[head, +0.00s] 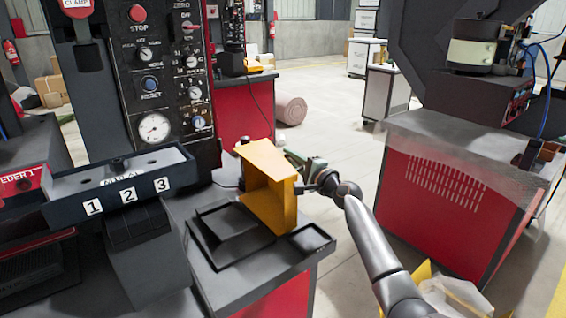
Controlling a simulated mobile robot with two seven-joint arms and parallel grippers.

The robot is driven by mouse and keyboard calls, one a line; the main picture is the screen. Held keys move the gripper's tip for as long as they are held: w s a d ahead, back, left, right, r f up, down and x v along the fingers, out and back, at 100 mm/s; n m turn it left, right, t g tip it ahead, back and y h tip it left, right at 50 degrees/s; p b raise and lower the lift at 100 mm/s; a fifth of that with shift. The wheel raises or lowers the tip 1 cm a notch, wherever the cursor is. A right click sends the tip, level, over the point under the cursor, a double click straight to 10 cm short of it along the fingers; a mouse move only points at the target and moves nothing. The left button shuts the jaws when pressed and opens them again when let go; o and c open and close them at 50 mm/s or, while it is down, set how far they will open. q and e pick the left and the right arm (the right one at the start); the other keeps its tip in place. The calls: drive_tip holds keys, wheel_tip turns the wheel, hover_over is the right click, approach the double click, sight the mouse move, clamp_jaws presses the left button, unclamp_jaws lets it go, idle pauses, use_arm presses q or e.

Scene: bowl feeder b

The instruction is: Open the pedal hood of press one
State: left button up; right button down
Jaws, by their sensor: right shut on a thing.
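The yellow pedal hood (262,180) stands raised over a black pedal base (225,240) on the low red-and-grey stand. Its hollow side faces left, so the dark tray and pedal area lie uncovered in front of it. My right gripper (296,162) is at the hood's upper right edge and is shut on it. The fingertips are partly hidden behind the hood. My right arm reaches in from the lower right. My left gripper is not in view.
Press one's control panel (165,75) rises at the left. A dark tray numbered 1, 2, 3 (125,190) juts out beside the stand. Another red machine (450,200) stands at the right. Open floor with a rolled pink mat (291,110) lies behind.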

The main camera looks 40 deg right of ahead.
drive_tip(key=shift+d+r, duration=0.15)
drive_tip(key=shift+d, duration=0.2)
drive_tip(key=shift+m, duration=0.3)
drive_tip(key=c, duration=0.9)
unclamp_jaws()
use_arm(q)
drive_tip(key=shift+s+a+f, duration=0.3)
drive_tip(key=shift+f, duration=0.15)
use_arm(e)
drive_tip(key=shift+f, duration=0.2)
drive_tip(key=shift+f, duration=0.1)
drive_tip(key=shift+s, duration=0.65)
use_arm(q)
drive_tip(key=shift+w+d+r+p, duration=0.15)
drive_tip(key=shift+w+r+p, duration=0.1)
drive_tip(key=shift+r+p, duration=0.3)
use_arm(e)
drive_tip(key=s, duration=1.1)
drive_tip(key=shift+d+f, duration=0.2)
drive_tip(key=shift+f, duration=0.05)
